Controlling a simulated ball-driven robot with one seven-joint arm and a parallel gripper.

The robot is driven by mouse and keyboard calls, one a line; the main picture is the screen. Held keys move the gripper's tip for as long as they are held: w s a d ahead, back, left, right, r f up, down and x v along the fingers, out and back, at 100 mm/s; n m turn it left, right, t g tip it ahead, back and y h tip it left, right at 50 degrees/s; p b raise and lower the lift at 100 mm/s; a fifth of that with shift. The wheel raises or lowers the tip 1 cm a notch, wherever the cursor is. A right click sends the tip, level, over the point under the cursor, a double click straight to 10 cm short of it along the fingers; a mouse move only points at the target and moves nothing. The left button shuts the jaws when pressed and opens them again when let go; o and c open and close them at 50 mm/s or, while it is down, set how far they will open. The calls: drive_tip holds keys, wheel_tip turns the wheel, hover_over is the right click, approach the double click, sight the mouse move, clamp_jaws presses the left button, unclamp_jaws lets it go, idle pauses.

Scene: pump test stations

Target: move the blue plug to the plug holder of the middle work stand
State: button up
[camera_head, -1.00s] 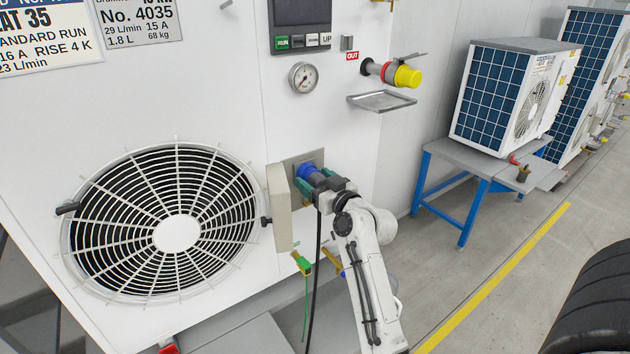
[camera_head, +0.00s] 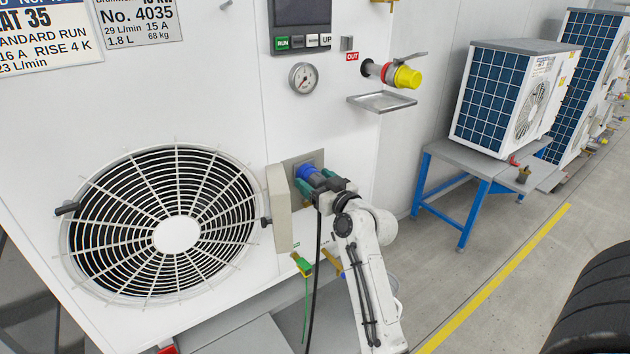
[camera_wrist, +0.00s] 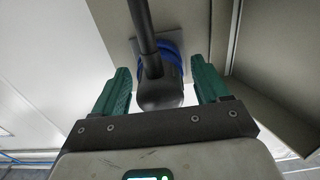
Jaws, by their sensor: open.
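The blue plug (camera_head: 306,171) sits at a square grey plate on the front of the large white machine, beside an open grey cover. Its dark body and black cable point toward me, and the cable hangs down. My gripper (camera_head: 316,181) is open around the plug's dark body. In the wrist view, the green fingers of my gripper (camera_wrist: 160,72) stand either side of the plug (camera_wrist: 172,60), with gaps visible on both sides. A blue-legged work stand (camera_head: 465,160) stands at the right; I cannot tell whether it is the middle one.
The open grey cover (camera_head: 279,208) is close left of my gripper. A green connector (camera_head: 303,265) with a green cable hangs below. A yellow-capped outlet (camera_head: 405,77) and small tray (camera_head: 382,101) jut out above right.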

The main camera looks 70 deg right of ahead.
drive_tip(key=shift+c, duration=0.3)
clamp_jaws()
drive_tip(key=v, duration=0.6)
idle(1.9)
